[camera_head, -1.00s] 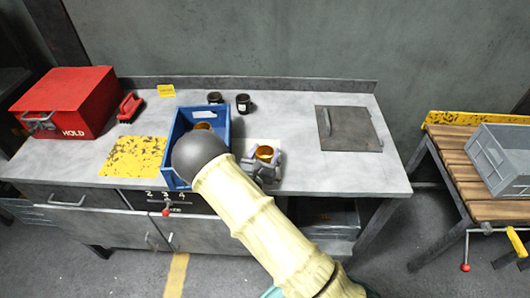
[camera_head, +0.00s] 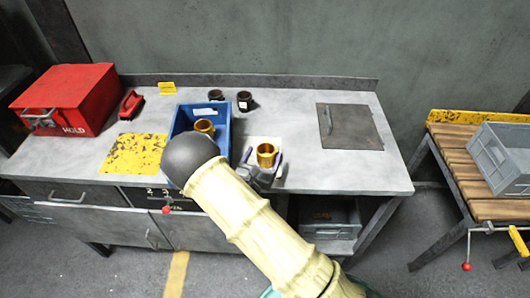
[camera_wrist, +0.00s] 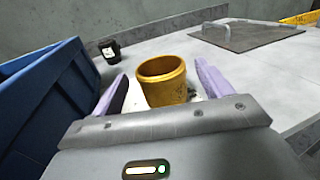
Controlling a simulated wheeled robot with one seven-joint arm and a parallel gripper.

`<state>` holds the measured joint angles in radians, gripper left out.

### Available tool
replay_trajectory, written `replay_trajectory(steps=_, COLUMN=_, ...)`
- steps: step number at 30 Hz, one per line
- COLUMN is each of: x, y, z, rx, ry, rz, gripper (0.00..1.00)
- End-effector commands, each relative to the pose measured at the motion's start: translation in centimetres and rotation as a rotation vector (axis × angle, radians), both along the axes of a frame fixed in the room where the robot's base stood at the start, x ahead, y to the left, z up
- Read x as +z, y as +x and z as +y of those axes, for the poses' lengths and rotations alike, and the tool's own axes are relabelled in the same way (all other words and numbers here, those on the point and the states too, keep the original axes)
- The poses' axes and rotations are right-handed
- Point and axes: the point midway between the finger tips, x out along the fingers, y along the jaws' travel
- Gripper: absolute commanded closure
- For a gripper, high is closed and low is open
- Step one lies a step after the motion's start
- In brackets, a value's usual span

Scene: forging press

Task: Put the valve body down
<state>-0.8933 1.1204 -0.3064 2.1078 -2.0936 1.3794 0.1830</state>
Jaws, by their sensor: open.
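The brass-coloured valve body (camera_head: 266,155) stands upright on a pale patch of the workbench, just right of the blue bin. In the wrist view the valve body (camera_wrist: 163,80) is a round open-topped gold cup between the two purple fingers. My gripper (camera_wrist: 160,88) is open, with a visible gap between the valve body and each finger. In the head view my gripper (camera_head: 262,168) is beside and in front of the piece, partly hidden by my arm.
The blue bin (camera_head: 225,125) holds another gold piece (camera_head: 205,127). Two dark jars (camera_head: 244,100) stand behind. A red box (camera_head: 65,100), red brush (camera_head: 131,101) and yellow worn patch (camera_head: 133,154) are at left. A dark plate with a handle (camera_head: 350,127) lies right. Bare bench surrounds it.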

Motion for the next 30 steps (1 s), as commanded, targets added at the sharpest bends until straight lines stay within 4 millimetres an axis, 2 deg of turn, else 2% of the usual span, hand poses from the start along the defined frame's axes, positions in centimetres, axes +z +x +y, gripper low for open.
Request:
replay_trajectory(steps=9, x=-0.3, y=-6.1, z=2.2, rx=0.006, ry=0.0, rz=0.001, gripper=0.22)
replay_trajectory(steps=13, x=-0.3, y=-7.8, z=2.7, rx=0.003, ry=0.001, rz=0.001, gripper=0.22)
replay_trajectory(steps=18, x=-0.2, y=-8.5, z=2.9, rx=0.001, ry=0.002, rz=-0.001, gripper=0.22)
replay_trajectory(steps=30, x=-0.2, y=-8.5, z=2.9, rx=0.001, ry=0.001, rz=0.0, gripper=0.22)
